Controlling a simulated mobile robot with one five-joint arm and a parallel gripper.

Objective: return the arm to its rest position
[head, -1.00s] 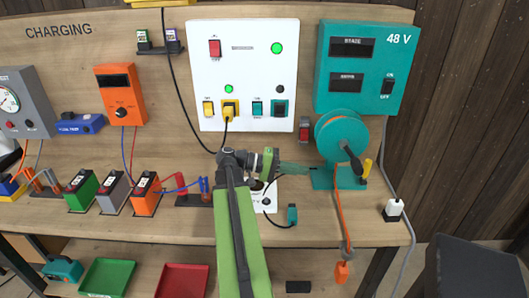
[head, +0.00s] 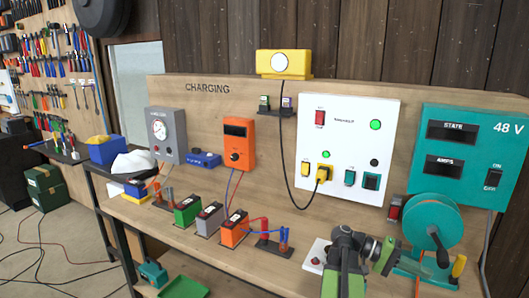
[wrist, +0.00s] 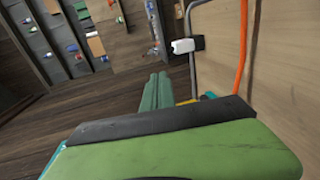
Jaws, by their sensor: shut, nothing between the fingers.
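My arm rises from the bottom edge of the head view, right of centre. It bends at a dark wrist joint and points right. My gripper (head: 408,264) is in front of the lower part of the teal reel (head: 432,222); I cannot tell whether it touches the reel's stand. In the wrist view the green gripper body fills the bottom, and the two slim green fingers (wrist: 156,92) lie together with nothing between them.
A white panel (head: 347,110) has a yellow plug (head: 323,173) in it, with a black cord up to a yellow box (head: 284,64). Several batteries, including an orange one (head: 234,229), stand on the bench left of my arm. A small white box (head: 316,255) is close beside the arm.

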